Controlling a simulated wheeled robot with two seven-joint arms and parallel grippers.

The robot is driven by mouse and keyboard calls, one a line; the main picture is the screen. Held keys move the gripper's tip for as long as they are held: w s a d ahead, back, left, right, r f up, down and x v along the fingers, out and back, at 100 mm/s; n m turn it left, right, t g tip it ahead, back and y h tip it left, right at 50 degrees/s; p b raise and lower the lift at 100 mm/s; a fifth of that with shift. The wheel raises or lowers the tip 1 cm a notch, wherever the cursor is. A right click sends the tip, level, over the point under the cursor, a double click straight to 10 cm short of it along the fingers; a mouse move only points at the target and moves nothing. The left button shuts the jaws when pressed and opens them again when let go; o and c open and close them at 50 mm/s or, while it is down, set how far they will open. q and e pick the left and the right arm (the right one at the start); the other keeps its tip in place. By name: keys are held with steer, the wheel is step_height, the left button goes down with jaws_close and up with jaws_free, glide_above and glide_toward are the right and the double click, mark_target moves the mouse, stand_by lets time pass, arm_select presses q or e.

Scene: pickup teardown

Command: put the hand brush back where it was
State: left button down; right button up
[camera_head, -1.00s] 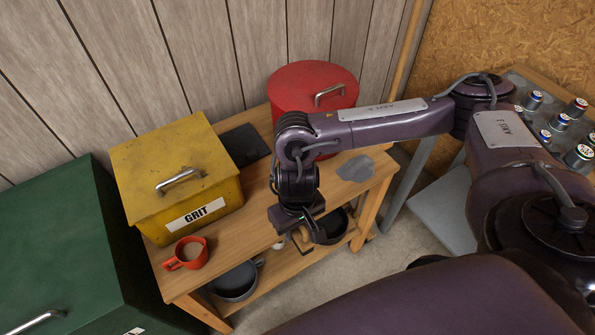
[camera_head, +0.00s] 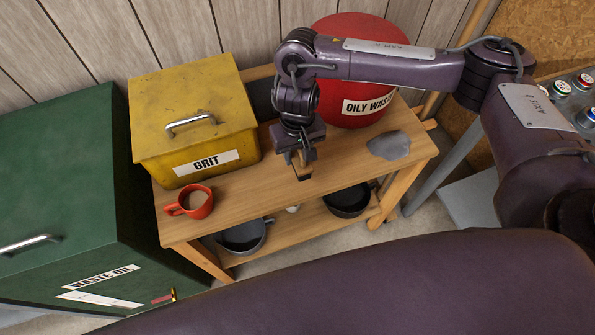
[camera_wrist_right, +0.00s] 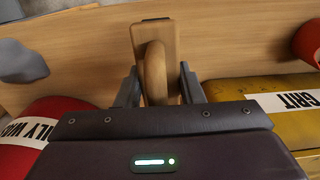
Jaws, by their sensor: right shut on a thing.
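The hand brush (camera_wrist_right: 154,70) has a pale wooden back and handle, with a thin dark edge at its far end in the right wrist view. My right gripper (camera_wrist_right: 160,88) is shut on the brush, one finger on each side. In the head view the right gripper (camera_head: 298,152) hangs over the middle of the wooden bench top (camera_head: 330,180), with the brush (camera_head: 299,166) pointing down below it. I cannot tell whether the brush touches the bench top. My left gripper is not in view.
A yellow GRIT box (camera_head: 190,110) and red mug (camera_head: 196,202) stand left on the bench. A red oily waste bin (camera_head: 370,70) stands behind, a grey rag-like patch (camera_head: 389,145) right. Dark pans (camera_head: 242,236) sit on the lower shelf. Bench top around the gripper is clear.

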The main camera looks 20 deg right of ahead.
mark_target(297, 163)
step_height(297, 163, down, 4)
steer(key=shift+a+f+b, duration=0.1)
steer(key=shift+f+b, duration=0.1)
steer(key=shift+b, duration=0.35)
step_height(297, 163, down, 4)
steer(key=shift+r+b, duration=0.25)
steer(key=shift+b, duration=0.6)
steer(key=o, duration=1.1)
steer(key=shift+c, duration=0.2)
